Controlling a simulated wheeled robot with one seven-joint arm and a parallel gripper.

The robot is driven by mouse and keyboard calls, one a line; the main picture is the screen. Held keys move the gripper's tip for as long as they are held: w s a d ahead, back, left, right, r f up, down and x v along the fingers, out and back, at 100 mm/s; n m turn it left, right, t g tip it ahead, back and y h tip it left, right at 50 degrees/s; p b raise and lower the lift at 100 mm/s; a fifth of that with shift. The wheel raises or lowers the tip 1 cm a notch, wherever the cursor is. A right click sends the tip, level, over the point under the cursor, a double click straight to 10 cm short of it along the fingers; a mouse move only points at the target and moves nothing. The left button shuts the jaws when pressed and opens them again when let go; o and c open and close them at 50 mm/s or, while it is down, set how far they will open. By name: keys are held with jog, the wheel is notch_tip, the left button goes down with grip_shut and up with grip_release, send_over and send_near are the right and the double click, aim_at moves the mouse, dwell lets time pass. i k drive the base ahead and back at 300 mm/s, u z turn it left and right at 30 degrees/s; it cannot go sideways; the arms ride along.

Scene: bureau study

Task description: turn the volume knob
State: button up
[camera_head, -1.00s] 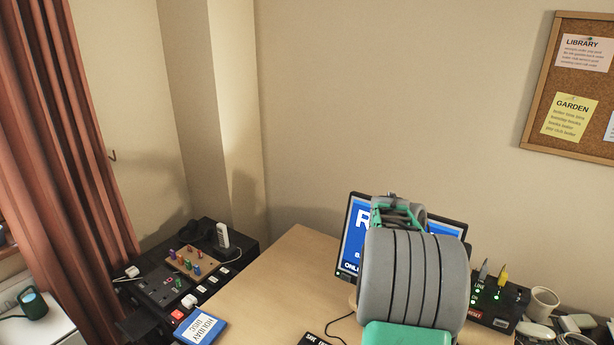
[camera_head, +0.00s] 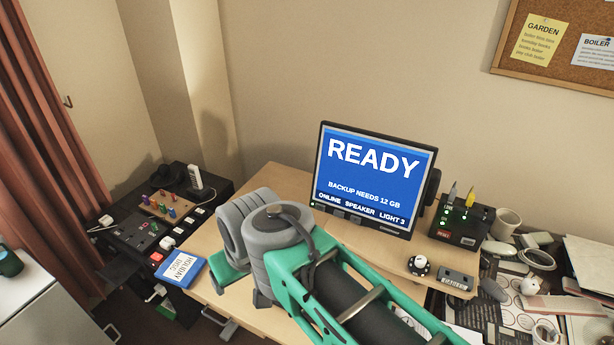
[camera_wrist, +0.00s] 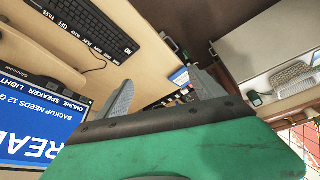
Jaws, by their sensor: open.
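A small round black piece with a white top (camera_head: 419,265) sits on the desk in front of the monitor's right side. It looks like a knob, but I cannot read any marking on it. It does not show in the wrist view. My gripper (camera_wrist: 158,75) is open and empty in the wrist view, its two grey fingers apart. The monitor (camera_wrist: 38,125) appears upside down at the left of that view. In the head view my arm crosses the front of the desk, and the fingers cannot be made out.
The monitor (camera_head: 372,180) reads READY. A black box with green lights (camera_head: 461,222), a mug (camera_head: 505,224) and clutter stand at the right. A keyboard (camera_wrist: 80,25) shows.

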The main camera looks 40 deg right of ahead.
aim_at(420, 262)
jog(key=u, duration=0.6)
jog(key=k, duration=1)
jog(key=z, duration=0.95)
jog(key=i, duration=0.55)
jog(key=z, duration=0.05)
